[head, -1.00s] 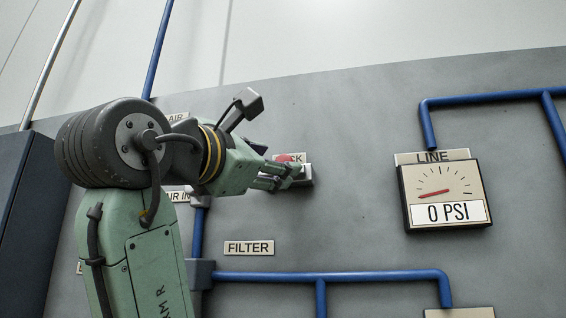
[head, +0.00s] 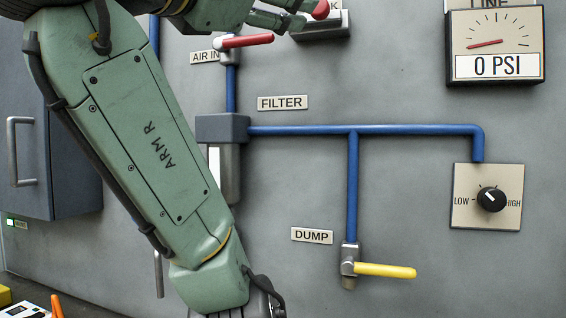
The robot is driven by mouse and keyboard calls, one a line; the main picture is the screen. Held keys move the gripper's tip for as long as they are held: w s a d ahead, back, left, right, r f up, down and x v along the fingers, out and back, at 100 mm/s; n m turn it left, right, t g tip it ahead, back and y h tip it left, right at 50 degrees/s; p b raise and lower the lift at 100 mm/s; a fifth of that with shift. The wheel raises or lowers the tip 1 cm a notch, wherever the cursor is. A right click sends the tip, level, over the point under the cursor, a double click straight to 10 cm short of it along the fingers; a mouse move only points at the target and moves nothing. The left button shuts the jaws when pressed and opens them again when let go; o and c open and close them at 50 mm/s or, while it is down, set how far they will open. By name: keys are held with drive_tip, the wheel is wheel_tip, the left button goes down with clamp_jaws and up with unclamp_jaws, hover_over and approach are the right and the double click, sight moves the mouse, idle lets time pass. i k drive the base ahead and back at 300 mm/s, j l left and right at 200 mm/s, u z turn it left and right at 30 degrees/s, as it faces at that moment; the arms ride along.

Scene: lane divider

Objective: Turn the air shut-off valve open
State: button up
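The air shut-off valve (head: 230,57) sits on the blue vertical pipe next to the AIR IN label (head: 204,57). Its red lever (head: 247,41) points right, roughly level, across the pipe line. My gripper (head: 290,20) is at the top edge of the head view, above and right of the lever and apart from it in the picture. Its fingers are partly cut off. A small red object (head: 320,9) shows at the fingertips, over a grey box (head: 322,29) on the panel. I cannot tell whether the fingers grip it. The line gauge (head: 497,67) reads 0 PSI.
My forearm covers the left middle of the panel. The filter (head: 222,128) hangs partly behind it. A dump valve with a yellow lever (head: 385,270) is low centre, and a LOW-HIGH knob (head: 491,199) is at right. A dark cabinet (head: 60,150) stands at left.

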sight(221, 45)
drive_tip(key=k+j, duration=0.8)
